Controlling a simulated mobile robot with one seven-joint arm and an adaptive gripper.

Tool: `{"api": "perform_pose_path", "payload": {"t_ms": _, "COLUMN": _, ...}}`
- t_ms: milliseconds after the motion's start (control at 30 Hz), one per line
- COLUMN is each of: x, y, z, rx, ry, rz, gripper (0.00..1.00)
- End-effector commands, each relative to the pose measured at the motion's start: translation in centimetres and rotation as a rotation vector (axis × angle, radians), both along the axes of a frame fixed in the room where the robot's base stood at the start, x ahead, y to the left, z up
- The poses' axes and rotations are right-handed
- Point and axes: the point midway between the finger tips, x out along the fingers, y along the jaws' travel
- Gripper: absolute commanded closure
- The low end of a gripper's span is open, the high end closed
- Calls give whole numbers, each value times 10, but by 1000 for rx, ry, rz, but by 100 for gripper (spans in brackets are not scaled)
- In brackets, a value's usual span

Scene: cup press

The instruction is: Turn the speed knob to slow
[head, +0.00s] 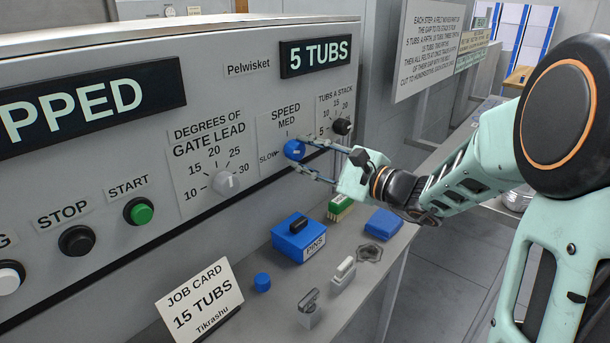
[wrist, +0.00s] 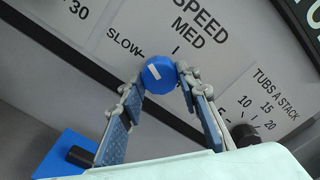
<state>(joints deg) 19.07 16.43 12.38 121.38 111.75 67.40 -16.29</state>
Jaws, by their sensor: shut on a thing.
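The blue speed knob (head: 294,150) is on the grey machine panel, under the SPEED label (head: 285,112) with MED above it and SLOW to its left. In the wrist view the knob (wrist: 158,74) shows a white pointer mark, slanted up and left, roughly toward the SLOW tick (wrist: 125,43). My gripper (head: 303,154) reaches in from the right with a finger on either side of the knob. It is shut on the knob, as the wrist view of my gripper (wrist: 161,78) also shows. The fingers hide part of the knob's rim.
The grey gate lead knob (head: 226,183) is left of the speed knob, and the black tubs knob (head: 342,126) is close to its right. Below, the shelf holds a blue pins box (head: 299,238), a job card (head: 199,300) and small loose parts.

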Motion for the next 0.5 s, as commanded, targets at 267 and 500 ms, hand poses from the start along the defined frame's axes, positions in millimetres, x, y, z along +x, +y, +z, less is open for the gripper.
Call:
{"api": "perform_pose_path", "payload": {"t_ms": 267, "x": 0, "y": 0, "z": -7, "rx": -128, "ry": -166, "rz": 0, "gripper": 94}}
{"api": "perform_pose_path", "payload": {"t_ms": 500, "x": 0, "y": 0, "z": -4, "rx": -200, "ry": -256, "rz": 1, "gripper": 94}}
